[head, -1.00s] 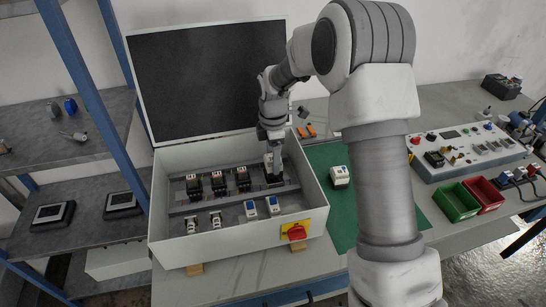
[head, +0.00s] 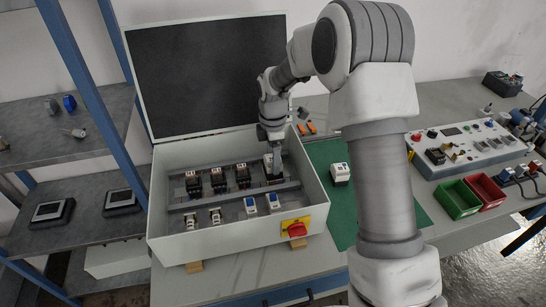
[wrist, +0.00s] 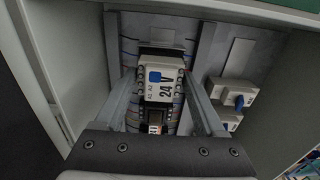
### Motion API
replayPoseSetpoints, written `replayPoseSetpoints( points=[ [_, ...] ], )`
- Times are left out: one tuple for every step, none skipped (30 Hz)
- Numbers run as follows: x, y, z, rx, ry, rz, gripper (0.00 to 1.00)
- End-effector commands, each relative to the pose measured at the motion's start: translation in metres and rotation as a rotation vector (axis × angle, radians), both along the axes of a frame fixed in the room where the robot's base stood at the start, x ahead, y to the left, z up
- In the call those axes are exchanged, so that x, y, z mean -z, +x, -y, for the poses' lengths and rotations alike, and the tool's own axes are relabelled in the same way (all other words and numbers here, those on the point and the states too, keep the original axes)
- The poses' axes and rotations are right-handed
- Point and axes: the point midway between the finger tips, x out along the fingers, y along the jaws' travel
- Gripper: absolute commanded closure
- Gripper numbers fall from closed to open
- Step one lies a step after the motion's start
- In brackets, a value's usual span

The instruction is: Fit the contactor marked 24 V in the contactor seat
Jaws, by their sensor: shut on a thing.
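The contactor marked 24 V (wrist: 162,85) is a white block with a blue square on its face, between my fingers in the wrist view. My gripper (wrist: 158,78) is shut on it, one finger on each side. In the head view my gripper (head: 272,168) points down into the open cabinet (head: 222,246), at the right end of the back row. The contactor seat is hidden under the contactor and gripper. I cannot tell whether the contactor is fully down in it.
Three dark contactors (head: 218,180) stand left of my gripper on the same row. White and blue devices (head: 250,205) sit on the front row. The cabinet walls are close around. A white device (head: 340,173) stands on the green mat (head: 340,215) to the right.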

Motion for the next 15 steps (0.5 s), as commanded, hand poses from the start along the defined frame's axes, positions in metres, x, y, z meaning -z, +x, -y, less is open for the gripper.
replayPoseSetpoints(
  points=[
    [0.0015, 0.0001, 0.0, 0.0, 0.0, 0.0, 0.95],
    [0.0021, 0.0001, 0.0001, 0.0, 0.0, 0.0, 0.95],
    [0.0029, 0.0001, 0.0001, 0.0, 0.0, 0.0, 0.95],
    [0.0035, 0.0001, 0.0001, 0.0, 0.0, 0.0, 0.95],
    [0.0041, 0.0001, 0.0001, 0.0, 0.0, 0.0, 0.95],
    [0.0049, 0.0001, 0.0001, 0.0, 0.0, 0.0, 0.95],
    [0.0055, 0.0001, 0.0001, 0.0, 0.0, 0.0, 0.95],
    [0.0061, 0.0001, 0.0001, 0.0, 0.0, 0.0, 0.95],
    [0.0069, 0.0001, 0.0001, 0.0, 0.0, 0.0, 0.95],
    [0.0075, 0.0001, 0.0001, 0.0, 0.0, 0.0, 0.95],
    [0.0081, 0.0001, 0.0001, 0.0, 0.0, 0.0, 0.95],
    [0.0089, 0.0001, 0.0001, 0.0, 0.0, 0.0, 0.95],
    [0.0095, 0.0001, 0.0001, 0.0, 0.0, 0.0, 0.95],
    [0.0101, 0.0001, 0.0001, 0.0, 0.0, 0.0, 0.95],
    [0.011, 0.0001, 0.0002, 0.0, 0.0, 0.0, 0.95]
  ],
)
